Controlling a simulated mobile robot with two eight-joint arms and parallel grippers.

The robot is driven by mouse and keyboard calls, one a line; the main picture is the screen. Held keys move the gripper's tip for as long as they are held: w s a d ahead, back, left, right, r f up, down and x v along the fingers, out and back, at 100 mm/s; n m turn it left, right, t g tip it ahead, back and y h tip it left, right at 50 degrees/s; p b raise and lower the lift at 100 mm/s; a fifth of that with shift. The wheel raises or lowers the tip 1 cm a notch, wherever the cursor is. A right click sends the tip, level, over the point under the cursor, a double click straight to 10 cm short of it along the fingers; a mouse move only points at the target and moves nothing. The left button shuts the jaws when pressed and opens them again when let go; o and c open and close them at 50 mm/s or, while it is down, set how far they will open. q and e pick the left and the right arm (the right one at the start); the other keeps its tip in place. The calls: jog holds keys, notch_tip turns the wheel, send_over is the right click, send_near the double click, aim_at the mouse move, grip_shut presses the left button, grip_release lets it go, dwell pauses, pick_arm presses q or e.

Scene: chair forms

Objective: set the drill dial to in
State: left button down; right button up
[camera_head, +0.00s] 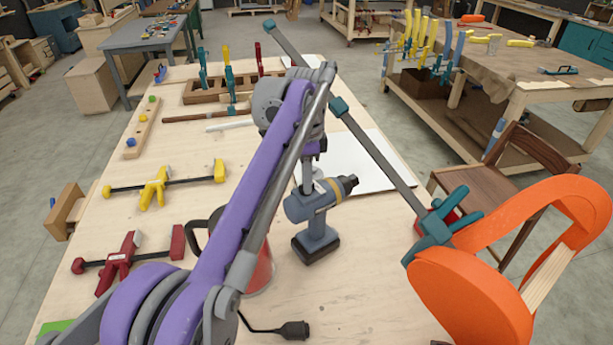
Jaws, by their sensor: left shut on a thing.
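The drill (302,208) is blue-grey with a dark chuck (346,184) pointing right and a pale yellowish collar (319,196) behind it. It stands upright on its dark battery base (316,244) on the wooden table. My left gripper (308,181) comes down from the end of my purple arm and is shut on the top of the drill, just behind the chuck end. The fingertips are small here, and I cannot make out the dial or its setting. My right gripper is not in view.
A red container (262,272) stands left of the drill, partly behind my arm. A long teal-ended bar clamp (378,148) and an orange chair form (470,295) are at the right. Yellow (155,190) and red (120,262) clamps lie left. A black plug (293,330) lies in front.

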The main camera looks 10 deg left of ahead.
pick_arm(q)
jog(key=shift+m+p, duration=0.3)
jog(key=shift+m, duration=0.9)
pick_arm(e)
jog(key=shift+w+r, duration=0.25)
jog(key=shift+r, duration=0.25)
pick_arm(q)
jog(key=c, duration=0.9)
grip_release()
notch_tip(320, 180, up, 11)
jog(key=shift+s+f+p, duration=0.1)
jog(key=shift+p, duration=0.85)
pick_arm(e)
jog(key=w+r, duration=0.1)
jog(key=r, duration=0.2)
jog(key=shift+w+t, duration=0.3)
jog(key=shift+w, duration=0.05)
